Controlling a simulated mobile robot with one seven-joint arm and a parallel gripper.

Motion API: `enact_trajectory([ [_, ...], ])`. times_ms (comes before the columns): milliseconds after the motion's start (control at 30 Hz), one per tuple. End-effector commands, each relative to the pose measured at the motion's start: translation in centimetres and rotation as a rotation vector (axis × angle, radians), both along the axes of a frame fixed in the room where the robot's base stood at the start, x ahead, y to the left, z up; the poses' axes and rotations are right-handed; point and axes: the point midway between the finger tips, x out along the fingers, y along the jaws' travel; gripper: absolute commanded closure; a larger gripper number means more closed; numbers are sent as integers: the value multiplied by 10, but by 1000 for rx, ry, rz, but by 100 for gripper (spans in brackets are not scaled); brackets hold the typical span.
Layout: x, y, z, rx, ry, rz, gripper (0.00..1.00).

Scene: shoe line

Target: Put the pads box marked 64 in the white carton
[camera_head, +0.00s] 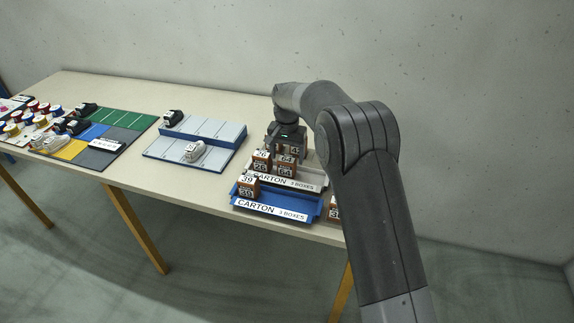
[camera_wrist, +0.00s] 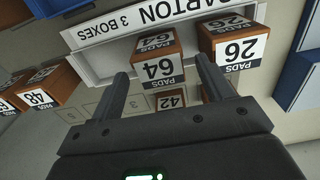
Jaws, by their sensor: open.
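The brown pads box marked 64 (camera_head: 285,163) appears to stand in the white carton (camera_head: 315,180), beside the box marked 26 (camera_head: 261,161). In the wrist view the box marked 64 (camera_wrist: 158,68) is ahead of and between the fingers of my open gripper (camera_wrist: 164,72), with space on both sides. The 26 box (camera_wrist: 236,48) stands to its right there, and the white carton (camera_wrist: 95,62) carries its "CARTON 3 BOXES" label. In the head view my gripper (camera_head: 284,140) is just behind these boxes, its fingertips hidden.
A blue carton (camera_head: 315,213) with a box marked 39 (camera_head: 248,187) sits in front of the white carton. A box marked 42 (camera_wrist: 168,98) stands close behind the 64 box, and a box marked 48 (camera_wrist: 42,97) is at left.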

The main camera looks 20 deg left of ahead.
Motion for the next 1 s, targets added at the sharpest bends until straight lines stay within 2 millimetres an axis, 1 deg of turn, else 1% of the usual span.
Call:
enact_trajectory([
  [33,1,0,13,2,-4,0,27],
  [100,1,0,26,2,-3,0,27],
  [200,0,0,43,1,-2,0,27],
  [300,0,0,53,1,-1,0,27],
  [433,0,0,60,0,0,0,27],
  [633,0,0,61,0,0,0,27],
  [700,0,-4,65,2,-3,-1,27],
  [767,-1,-11,74,6,-10,-3,27],
  [867,-6,-34,98,17,-31,-4,27],
  [967,-16,-67,129,31,-60,-5,27],
  [1000,-21,-81,141,36,-73,-6,27],
])
